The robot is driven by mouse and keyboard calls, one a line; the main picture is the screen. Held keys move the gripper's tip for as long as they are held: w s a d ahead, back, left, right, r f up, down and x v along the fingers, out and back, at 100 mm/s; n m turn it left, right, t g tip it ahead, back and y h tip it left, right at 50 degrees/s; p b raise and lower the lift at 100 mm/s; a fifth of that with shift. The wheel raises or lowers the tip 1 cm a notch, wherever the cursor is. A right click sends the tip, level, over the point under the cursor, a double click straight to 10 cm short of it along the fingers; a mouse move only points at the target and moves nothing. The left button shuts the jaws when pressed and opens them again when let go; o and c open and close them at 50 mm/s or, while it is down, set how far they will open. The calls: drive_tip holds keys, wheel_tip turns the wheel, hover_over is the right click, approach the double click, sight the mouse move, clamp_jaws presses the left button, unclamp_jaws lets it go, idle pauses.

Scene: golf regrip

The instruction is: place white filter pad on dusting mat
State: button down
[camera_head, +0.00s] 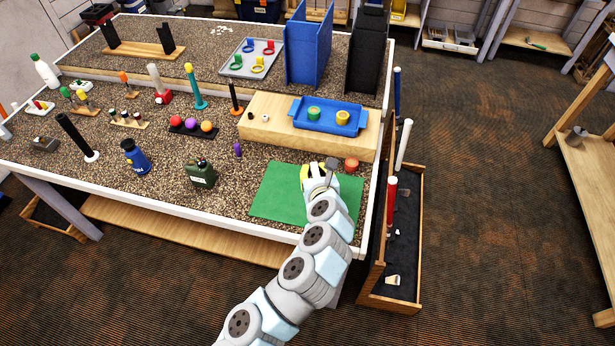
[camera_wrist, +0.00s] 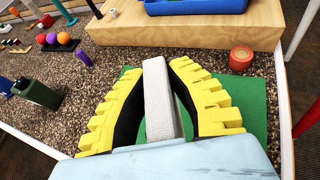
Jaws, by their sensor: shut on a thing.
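The white filter pad (camera_wrist: 160,98) stands on edge between the yellow fingers of my gripper (camera_wrist: 165,85), which are shut on it. The green dusting mat (camera_head: 278,193) lies flat at the front right of the table. It also shows behind the fingers in the wrist view (camera_wrist: 247,98). My gripper (camera_head: 318,170) is over the mat in the head view, and the pad is hard to make out there. Whether the pad's lower edge touches the mat is hidden.
An orange-red round piece (camera_head: 351,164) sits just beyond the mat's far right corner. A wooden block (camera_head: 270,108) with a blue tray (camera_head: 328,127) stands behind the mat. A dark green canister (camera_head: 201,174) is left of the mat. Speckled table surface surrounds the mat.

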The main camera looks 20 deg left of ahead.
drive_tip(key=w+a+f, duration=0.1)
drive_tip(key=f, duration=0.1)
drive_tip(key=w+a+f, duration=0.1)
drive_tip(key=f, duration=0.1)
drive_tip(key=w+a+f+b, duration=0.1)
drive_tip(key=w+f, duration=0.1)
drive_tip(key=shift+a+f, duration=0.1)
drive_tip(key=shift+a, duration=0.15)
drive_tip(key=shift+f+b, duration=0.4)
drive_tip(key=shift+f, duration=1.15)
drive_tip(key=shift+f, duration=0.15)
drive_tip(key=c, duration=1.1)
unclamp_jaws()
drive_tip(key=shift+o, duration=0.2)
